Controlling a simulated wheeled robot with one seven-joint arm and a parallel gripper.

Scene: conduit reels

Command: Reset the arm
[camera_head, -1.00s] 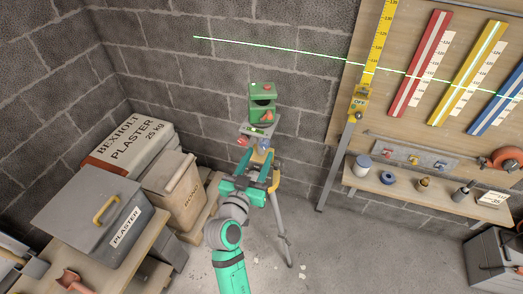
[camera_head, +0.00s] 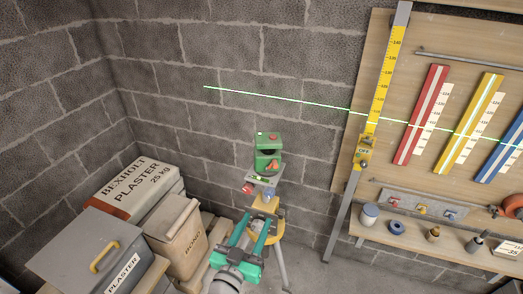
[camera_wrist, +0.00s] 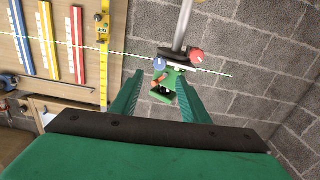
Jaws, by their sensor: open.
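My gripper (camera_head: 254,238) is open and empty in the head view, its two green fingers apart, just below and in front of the green laser level on its tripod. In the wrist view my gripper (camera_wrist: 160,98) shows both fingers spread, with the laser level beyond and between them. The green laser level (camera_head: 268,152) stands upright on a small head with a red knob (camera_head: 247,188) and a blue knob (camera_head: 271,196). It also shows in the wrist view (camera_wrist: 164,92). The yellow-topped tripod (camera_head: 279,262) is partly hidden by my gripper.
A green laser line (camera_head: 300,104) crosses the block wall and the board. A yellow measuring staff (camera_head: 382,85) stands right of the tripod. Red (camera_head: 424,112), yellow (camera_head: 474,120) and blue bars hang on the board. A shelf (camera_head: 420,247) holds small pots. Plaster boxes (camera_head: 85,250) stand at left.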

